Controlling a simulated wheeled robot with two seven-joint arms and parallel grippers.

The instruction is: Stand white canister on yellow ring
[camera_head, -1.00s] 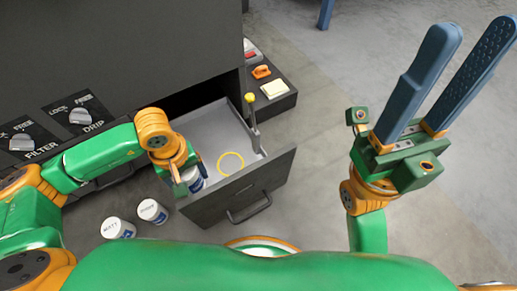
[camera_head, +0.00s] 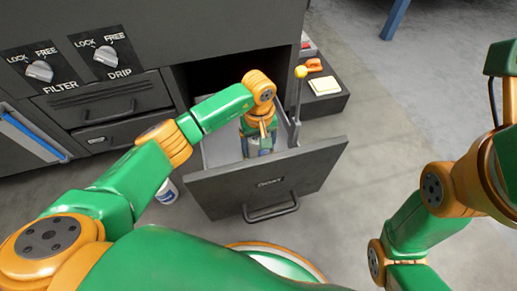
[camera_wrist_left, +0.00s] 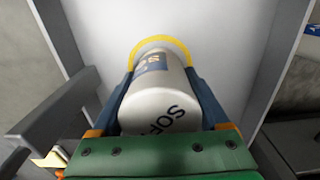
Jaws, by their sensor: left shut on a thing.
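My left gripper (camera_head: 258,148) reaches down into the open grey drawer (camera_head: 222,150). It is shut on a white canister (camera_wrist_left: 152,105), whose lettered end, reading "SOF", faces the left wrist camera. Blue fingers hold it on both sides. An arc of the yellow ring (camera_wrist_left: 160,39) shows on the pale drawer floor around the canister's far end; the rest of the ring is hidden behind the canister. I cannot tell whether the canister touches the floor. In the head view my arm and gripper hide the ring and most of the canister. My right gripper is out of view.
The drawer front (camera_head: 270,180) with its handle stands on the near side. A yellow-knobbed lever (camera_head: 301,72) rises at the drawer's right side. Another white canister (camera_head: 167,191) stands on the floor left of the drawer. A side shelf (camera_head: 325,103) holds an orange item and a yellow pad.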

